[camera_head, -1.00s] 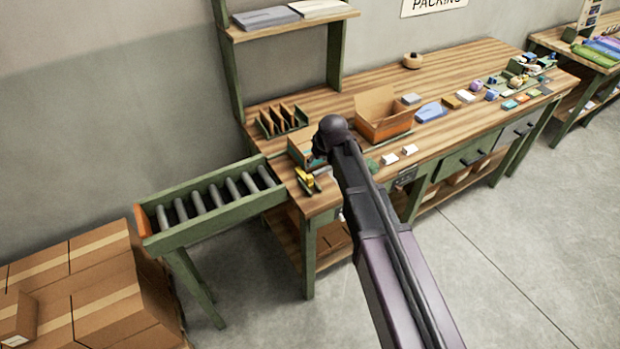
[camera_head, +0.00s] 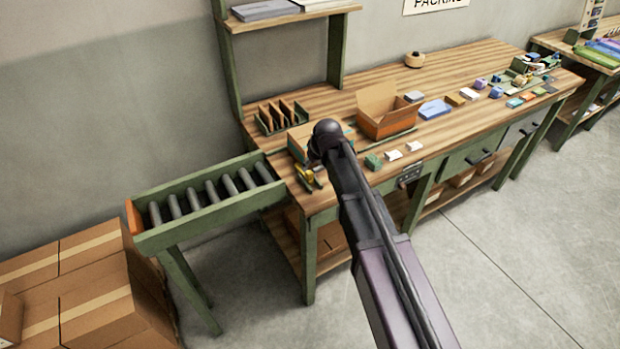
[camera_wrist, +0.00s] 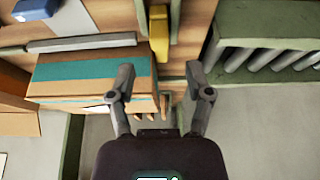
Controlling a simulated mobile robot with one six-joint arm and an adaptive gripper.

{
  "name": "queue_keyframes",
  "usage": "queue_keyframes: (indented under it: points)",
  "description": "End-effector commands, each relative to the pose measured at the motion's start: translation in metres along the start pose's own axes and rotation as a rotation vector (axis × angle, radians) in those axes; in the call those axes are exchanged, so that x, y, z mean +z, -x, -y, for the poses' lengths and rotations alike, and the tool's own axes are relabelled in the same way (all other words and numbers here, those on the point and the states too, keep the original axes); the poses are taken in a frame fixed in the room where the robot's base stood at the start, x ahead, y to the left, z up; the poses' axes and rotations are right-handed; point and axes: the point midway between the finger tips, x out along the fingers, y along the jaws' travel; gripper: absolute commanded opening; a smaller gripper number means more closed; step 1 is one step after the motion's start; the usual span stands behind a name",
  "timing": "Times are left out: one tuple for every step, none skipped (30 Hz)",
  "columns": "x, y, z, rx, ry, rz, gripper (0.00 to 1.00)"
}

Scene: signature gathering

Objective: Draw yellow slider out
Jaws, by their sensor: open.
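The yellow slider (camera_wrist: 158,32) shows in the wrist view as an upright yellow piece at the top middle, beside a light wooden strip. In the head view a small yellow piece (camera_head: 304,175) shows at the bench's left front corner, partly hidden by my arm. My gripper (camera_wrist: 160,76) is open and empty. In the wrist view the slider lies beyond the gap between its fingertips, apart from both. In the head view the gripper is mostly hidden behind my wrist.
A cardboard box with a teal band (camera_wrist: 95,70) lies close to the left finger. The roller conveyor (camera_wrist: 265,60) is to the right. In the head view an open carton (camera_head: 385,125) stands on the bench, with small white boxes (camera_head: 404,151) nearby.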

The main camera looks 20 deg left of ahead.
Motion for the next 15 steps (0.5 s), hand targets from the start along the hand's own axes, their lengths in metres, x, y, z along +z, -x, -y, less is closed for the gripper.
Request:
queue_keyframes:
  points:
    - [0.001, -0.008, 0.0, 0.0, 0.0, 0.0, 0.66]
    - [0.001, -0.011, 0.0, 0.0, 0.0, 0.0, 0.66]
    - [0.001, -0.014, 0.0, 0.0, 0.0, 0.0, 0.66]
    - [0.001, -0.017, 0.0, 0.0, 0.0, 0.0, 0.66]
    - [0.001, -0.019, 0.0, 0.0, 0.0, 0.0, 0.66]
    - [0.001, -0.022, 0.0, 0.0, 0.0, 0.0, 0.66]
    - [0.001, -0.025, 0.0, 0.0, 0.0, 0.0, 0.66]
    - [0.001, -0.027, -0.001, 0.0, 0.0, 0.0, 0.66]
    - [0.001, -0.03, -0.001, 0.0, 0.0, 0.0, 0.66]
    - [0.001, -0.033, -0.001, 0.0, 0.0, 0.0, 0.66]
    - [0.001, -0.035, -0.001, 0.0, 0.0, 0.0, 0.66]
    - [0.001, -0.039, -0.001, 0.0, 0.0, 0.0, 0.66]
    - [0.001, -0.041, -0.001, 0.0, 0.0, 0.0, 0.66]
    - [0.001, -0.043, -0.001, 0.0, 0.0, 0.0, 0.66]
    - [0.001, -0.046, -0.001, 0.0, 0.0, 0.0, 0.66]
